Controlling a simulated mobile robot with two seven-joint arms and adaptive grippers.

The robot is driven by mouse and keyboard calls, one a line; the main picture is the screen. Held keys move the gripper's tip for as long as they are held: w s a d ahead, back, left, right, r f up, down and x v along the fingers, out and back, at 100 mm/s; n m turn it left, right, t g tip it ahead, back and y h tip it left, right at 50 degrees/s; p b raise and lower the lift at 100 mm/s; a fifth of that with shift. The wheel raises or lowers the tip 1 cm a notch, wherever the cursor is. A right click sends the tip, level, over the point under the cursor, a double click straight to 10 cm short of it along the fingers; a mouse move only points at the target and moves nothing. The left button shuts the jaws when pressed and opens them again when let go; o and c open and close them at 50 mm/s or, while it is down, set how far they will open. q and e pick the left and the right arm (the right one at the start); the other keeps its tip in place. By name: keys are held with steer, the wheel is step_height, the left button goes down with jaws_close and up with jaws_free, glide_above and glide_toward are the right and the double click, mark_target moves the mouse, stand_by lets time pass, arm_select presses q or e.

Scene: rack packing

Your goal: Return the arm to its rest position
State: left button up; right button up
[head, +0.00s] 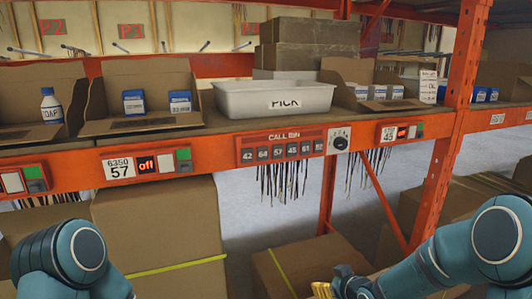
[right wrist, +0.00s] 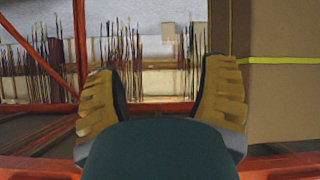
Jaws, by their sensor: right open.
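My right arm (head: 455,262) comes in at the lower right of the head view, below shelf height. Its gripper (head: 322,289) shows only in part at the bottom edge, as yellow finger pads in front of the cardboard boxes. In the right wrist view my right gripper (right wrist: 163,95) has its two yellow-padded fingers spread wide, with nothing between them. My left arm (head: 72,255) shows as a teal joint at the lower left; its gripper is out of the picture.
An orange rack shelf (head: 210,146) crosses the view. It bears a white PICK bin (head: 240,103) and open cartons with bottles and small boxes. An orange upright (head: 455,110) stands at right. Large cardboard boxes (head: 160,235) fill the space below at left.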

steer(key=s+a+f+m+g, duration=0.3)
steer(key=s+f, duration=0.5)
steer(key=s, duration=0.5)
steer(key=s+a+f+m+g, duration=0.4)
steer(key=s+f, duration=0.5)
steer(key=s, duration=0.4)
steer(key=shift+a+f+g, duration=0.25)
steer(key=shift+a+g, duration=0.3)
steer(key=shift+g, duration=0.35)
steer(key=shift+s, duration=0.1)
